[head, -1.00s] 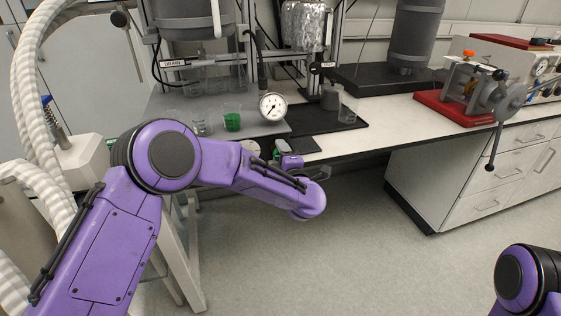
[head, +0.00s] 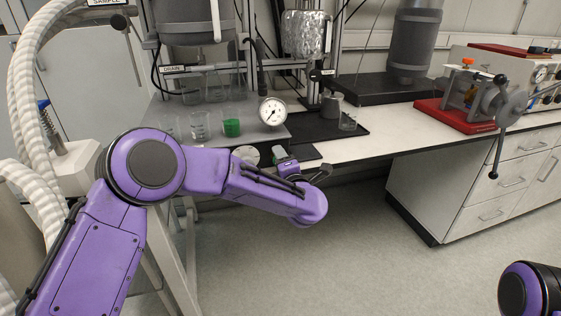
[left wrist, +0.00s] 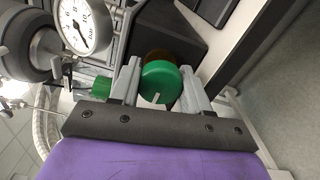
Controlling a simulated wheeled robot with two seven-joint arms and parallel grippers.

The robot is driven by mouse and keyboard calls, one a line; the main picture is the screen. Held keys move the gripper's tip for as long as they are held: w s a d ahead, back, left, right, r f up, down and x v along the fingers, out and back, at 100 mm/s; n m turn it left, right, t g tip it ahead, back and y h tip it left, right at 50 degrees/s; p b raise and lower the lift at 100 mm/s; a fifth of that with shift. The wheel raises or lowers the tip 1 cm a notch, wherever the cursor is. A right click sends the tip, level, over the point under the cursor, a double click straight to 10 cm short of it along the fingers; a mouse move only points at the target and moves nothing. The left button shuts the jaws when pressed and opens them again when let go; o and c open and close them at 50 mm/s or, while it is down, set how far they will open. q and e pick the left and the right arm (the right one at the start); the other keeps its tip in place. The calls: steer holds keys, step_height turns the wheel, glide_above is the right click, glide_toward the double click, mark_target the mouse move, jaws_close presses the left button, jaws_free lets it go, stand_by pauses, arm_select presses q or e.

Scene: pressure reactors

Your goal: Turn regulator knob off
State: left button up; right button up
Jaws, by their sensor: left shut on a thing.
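The green regulator knob (left wrist: 161,84) shows in the left wrist view, round and bright, with a white mark on its face. My left gripper (left wrist: 160,70) has one grey finger on each side of the knob and is shut on it. In the head view my left gripper (head: 281,154) is at the front edge of the bench, and the knob is mostly hidden there. The regulator's white dial gauge (head: 272,111) stands just above the gripper; a gauge also shows in the left wrist view (left wrist: 85,24). Only part of my right arm shows, at the lower right; its gripper is out of frame.
A red-based device with a long lever (head: 468,107) sits on the bench to the right. The floor (head: 365,230) before the drawers is clear.

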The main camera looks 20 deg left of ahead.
arm_select(q)
steer(key=shift+f, duration=0.2)
steer(key=o, duration=1)
steer(key=shift+s, duration=0.1)
steer(key=shift+o, duration=0.3)
steer(key=shift+r, duration=0.15)
steer(key=shift+s+d, duration=0.15)
steer(key=shift+s, duration=0.05)
steer(key=b+v, duration=0.1)
steer(key=v, duration=0.9)
